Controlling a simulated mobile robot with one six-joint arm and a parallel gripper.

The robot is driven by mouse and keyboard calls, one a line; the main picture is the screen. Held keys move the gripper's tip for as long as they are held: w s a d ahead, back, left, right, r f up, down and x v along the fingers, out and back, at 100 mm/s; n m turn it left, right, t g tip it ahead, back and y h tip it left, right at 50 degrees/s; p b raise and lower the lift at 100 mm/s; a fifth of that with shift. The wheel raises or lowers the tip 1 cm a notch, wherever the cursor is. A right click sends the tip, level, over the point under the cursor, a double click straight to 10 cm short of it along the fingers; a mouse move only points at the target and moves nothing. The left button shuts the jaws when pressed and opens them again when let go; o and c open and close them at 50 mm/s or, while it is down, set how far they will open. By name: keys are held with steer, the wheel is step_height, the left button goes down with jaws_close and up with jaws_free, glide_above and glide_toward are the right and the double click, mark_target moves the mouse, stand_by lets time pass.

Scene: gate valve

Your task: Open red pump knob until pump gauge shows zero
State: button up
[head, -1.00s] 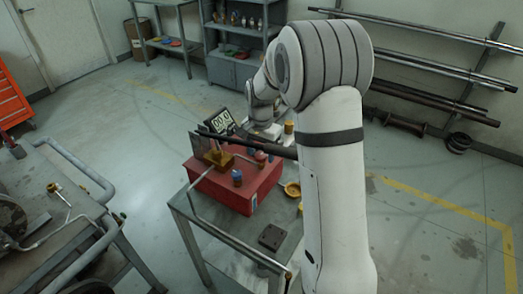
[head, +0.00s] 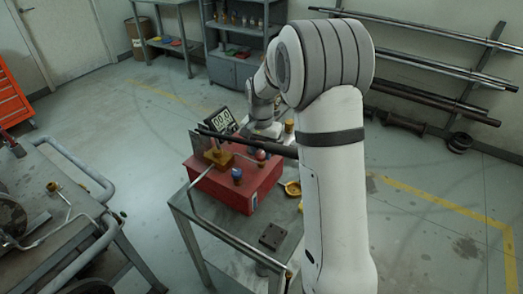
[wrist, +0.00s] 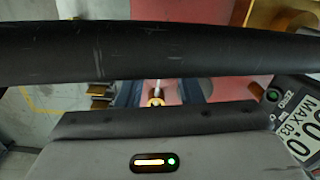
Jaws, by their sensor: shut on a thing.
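The red pump (head: 240,195) is a box-shaped body on a small metal table. Its gauge (head: 222,119) stands behind it and reads as zeros; it also shows in the wrist view (wrist: 298,130), partly cut off. The red knob (head: 260,154) shows as a small red ball just under the pump's black handle. My gripper comes down behind that handle, and its fingers are mostly hidden in the head view. In the wrist view my gripper (wrist: 160,93) has dark blue fingers either side of a pale stem with a brass end. It is shut on the knob, though the contact is partly hidden.
The long black handle (head: 235,138) crosses above the pump and fills the upper wrist view (wrist: 160,50). A blue cap (head: 237,174) sits on the pump's front. A dark plate (head: 273,236) lies on the table. A bench with pipework (head: 70,220) stands at left.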

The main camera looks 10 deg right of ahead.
mark_target(261, 153)
steer(key=shift+n, duration=0.8)
steer(key=o, duration=1)
steer(key=shift+c, duration=0.2)
step_height(261, 153, up, 8)
steer(key=shift+f+b, duration=0.1)
steer(key=shift+b, duration=0.25)
